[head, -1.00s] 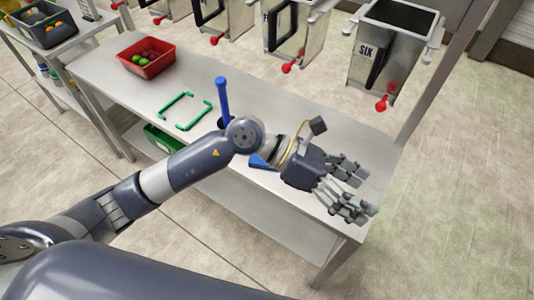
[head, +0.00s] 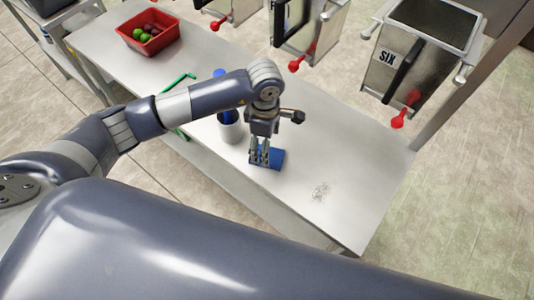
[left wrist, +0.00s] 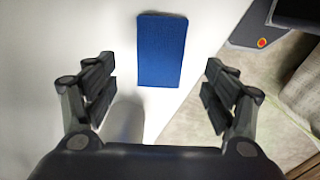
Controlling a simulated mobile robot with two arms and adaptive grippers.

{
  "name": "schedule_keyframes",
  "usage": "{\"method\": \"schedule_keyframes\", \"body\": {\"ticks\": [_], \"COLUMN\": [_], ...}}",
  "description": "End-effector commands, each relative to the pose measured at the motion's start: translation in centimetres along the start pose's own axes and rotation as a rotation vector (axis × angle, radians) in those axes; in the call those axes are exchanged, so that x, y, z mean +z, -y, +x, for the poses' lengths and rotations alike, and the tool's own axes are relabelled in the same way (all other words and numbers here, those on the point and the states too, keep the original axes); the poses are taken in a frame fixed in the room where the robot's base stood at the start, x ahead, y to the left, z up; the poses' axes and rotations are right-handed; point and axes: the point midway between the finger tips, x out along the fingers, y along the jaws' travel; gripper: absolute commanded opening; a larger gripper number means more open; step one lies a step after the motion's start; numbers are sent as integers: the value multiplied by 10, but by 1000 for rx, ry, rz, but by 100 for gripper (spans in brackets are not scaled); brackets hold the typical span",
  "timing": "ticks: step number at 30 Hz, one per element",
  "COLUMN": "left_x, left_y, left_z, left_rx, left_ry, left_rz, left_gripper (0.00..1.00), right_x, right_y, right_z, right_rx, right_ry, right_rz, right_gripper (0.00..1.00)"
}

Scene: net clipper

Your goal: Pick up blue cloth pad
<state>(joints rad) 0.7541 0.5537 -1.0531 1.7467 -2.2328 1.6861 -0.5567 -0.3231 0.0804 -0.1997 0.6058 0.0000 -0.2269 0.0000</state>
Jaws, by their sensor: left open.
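The blue cloth pad (head: 274,158) lies flat on the steel table, near its front edge. In the left wrist view the pad (left wrist: 161,50) is a blue rectangle ahead of and between the spread fingers. My left gripper (head: 262,163) points down over the pad and covers part of its left side in the head view. In the left wrist view my left gripper (left wrist: 158,95) is open with nothing between its fingers. I cannot tell the exact height of the fingertips above the pad. My right gripper is not in view.
A grey-white cylinder with a blue item (head: 230,128) stands just left of the gripper. A red bin (head: 148,36) with green and dark round items is at the far left. Metal hoppers with red knobs (head: 420,60) line the back. The table's right end (head: 370,190) is mostly clear.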

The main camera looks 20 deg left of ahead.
Motion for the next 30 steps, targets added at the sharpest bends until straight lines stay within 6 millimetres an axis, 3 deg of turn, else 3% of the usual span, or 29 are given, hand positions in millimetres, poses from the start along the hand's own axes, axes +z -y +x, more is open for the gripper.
{"method": "schedule_keyframes", "body": {"ticks": [4, 9, 12, 20, 25, 30], "left_x": [-3, -6, -6, -6, -6, -6], "left_y": [3, 3, 2, 2, 2, 2], "left_z": [12, 39, 49, 53, 53, 53], "left_rx": [-6, -5, -3, -1, -1, -1], "left_ry": [-1, 0, 1, 1, 1, 1], "left_rz": [-1, -2, -1, 0, 0, 0], "left_gripper": [78, 78, 78, 78, 41, 34], "right_x": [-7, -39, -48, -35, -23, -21], "right_y": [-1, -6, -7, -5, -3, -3], "right_z": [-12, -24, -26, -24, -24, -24], "right_rx": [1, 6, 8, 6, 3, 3], "right_ry": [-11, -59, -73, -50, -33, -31], "right_rz": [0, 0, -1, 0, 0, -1], "right_gripper": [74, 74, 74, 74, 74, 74]}}
